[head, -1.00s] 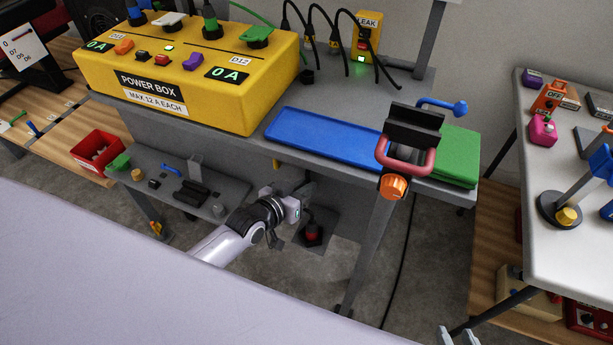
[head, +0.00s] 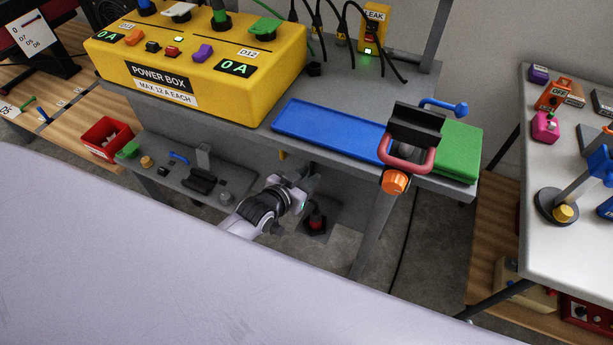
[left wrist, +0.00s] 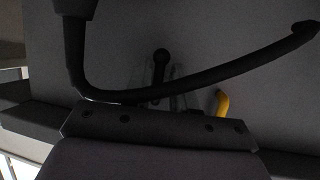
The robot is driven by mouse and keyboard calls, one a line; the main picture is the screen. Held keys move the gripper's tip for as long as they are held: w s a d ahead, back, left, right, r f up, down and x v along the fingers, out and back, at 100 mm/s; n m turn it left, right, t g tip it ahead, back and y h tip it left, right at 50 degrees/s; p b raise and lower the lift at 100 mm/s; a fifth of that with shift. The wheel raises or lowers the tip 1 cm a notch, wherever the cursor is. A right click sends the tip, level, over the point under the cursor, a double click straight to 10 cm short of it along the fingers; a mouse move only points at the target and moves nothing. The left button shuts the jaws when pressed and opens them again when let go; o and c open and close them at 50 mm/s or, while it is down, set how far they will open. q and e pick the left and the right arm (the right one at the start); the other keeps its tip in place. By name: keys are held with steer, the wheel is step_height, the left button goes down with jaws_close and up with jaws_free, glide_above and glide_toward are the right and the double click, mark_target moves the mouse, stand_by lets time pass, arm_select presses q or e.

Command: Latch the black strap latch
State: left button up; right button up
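In the left wrist view a long dark curved strap or bar (left wrist: 210,88) runs across the picture. A black round-ended piece (left wrist: 160,62) stands behind it. I cannot tell which of these is the latch. My left gripper (head: 314,176) is under the front edge of the grey workbench in the head view, its tips partly hidden in shadow. In the left wrist view its pale fingers (left wrist: 162,98) are dim, near the black round-ended piece. Their gap and any contact are unclear. My right gripper cannot be made out.
A yellow power box (head: 195,65), a blue tray (head: 330,130) and a green block (head: 460,150) sit on the bench (head: 240,128). A black clamp with a red handle (head: 410,165) overhangs its front edge. A low grey shelf (head: 235,178) lies left of my left gripper.

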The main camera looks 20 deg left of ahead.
arm_select(q)
steer(key=shift+o, duration=0.6)
steer(key=shift+s+r, duration=0.15)
steer(key=shift+s, duration=0.05)
steer(key=p+v, duration=0.1)
steer(key=v, duration=0.5)
steer(key=shift+s, duration=0.3)
steer(key=shift+a, duration=0.15)
steer(key=s+r+g+p, duration=0.1)
steer(key=s+g+p, duration=0.1)
steer(key=s, duration=1.3)
steer(key=shift+s+r+g+y+p, duration=0.2)
steer(key=shift+r+g+y+p, duration=0.15)
steer(key=shift+p, duration=0.3)
stand_by(0.4)
